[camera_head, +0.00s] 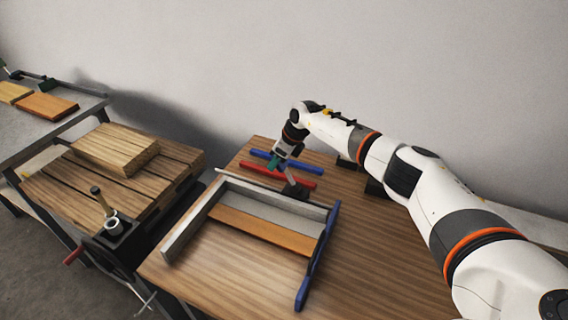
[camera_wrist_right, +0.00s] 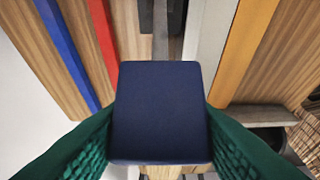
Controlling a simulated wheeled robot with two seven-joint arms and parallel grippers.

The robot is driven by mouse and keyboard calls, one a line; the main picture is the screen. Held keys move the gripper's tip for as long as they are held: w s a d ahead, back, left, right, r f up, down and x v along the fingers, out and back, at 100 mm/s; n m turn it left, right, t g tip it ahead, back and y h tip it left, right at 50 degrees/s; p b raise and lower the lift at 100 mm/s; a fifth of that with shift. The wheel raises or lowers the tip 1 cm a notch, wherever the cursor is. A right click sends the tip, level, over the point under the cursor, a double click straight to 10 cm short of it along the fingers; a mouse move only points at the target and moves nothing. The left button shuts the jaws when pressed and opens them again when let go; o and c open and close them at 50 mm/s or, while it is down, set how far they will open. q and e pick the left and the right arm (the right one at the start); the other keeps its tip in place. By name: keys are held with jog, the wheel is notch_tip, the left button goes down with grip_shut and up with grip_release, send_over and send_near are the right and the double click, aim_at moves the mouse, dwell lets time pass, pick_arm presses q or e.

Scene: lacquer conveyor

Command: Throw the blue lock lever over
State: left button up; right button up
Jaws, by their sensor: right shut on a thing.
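My right gripper (camera_head: 276,163) is low over the back of the wooden table. In the right wrist view its green ridged fingers (camera_wrist_right: 160,130) are shut on a dark blue block-like grip (camera_wrist_right: 160,100), which looks like the end of the blue lock lever. In the head view that grip is mostly hidden by the gripper. A dark mount (camera_head: 296,189) sits just beside the fingers, at the back rail of a grey frame (camera_head: 188,228). An orange board (camera_head: 265,232) lies inside the frame. My left gripper does not show.
A blue bar (camera_head: 319,252) runs along the frame's right end. Blue (camera_head: 287,162) and red (camera_head: 278,174) strips lie behind the frame. A slatted stand (camera_head: 65,190) with a wooden block (camera_head: 115,148) is at left.

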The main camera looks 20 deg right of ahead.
aim_at(286, 166)
jog(key=shift+w+a+f+g+h+b, duration=0.4)
jog(key=shift+g+b, duration=0.1)
jog(key=shift+b, duration=0.3)
jog(key=o, duration=1.4)
jog(key=shift+w, duration=0.1)
jog(key=b+v, duration=0.2)
jog(key=v, duration=1)
jog(key=shift+f, duration=0.15)
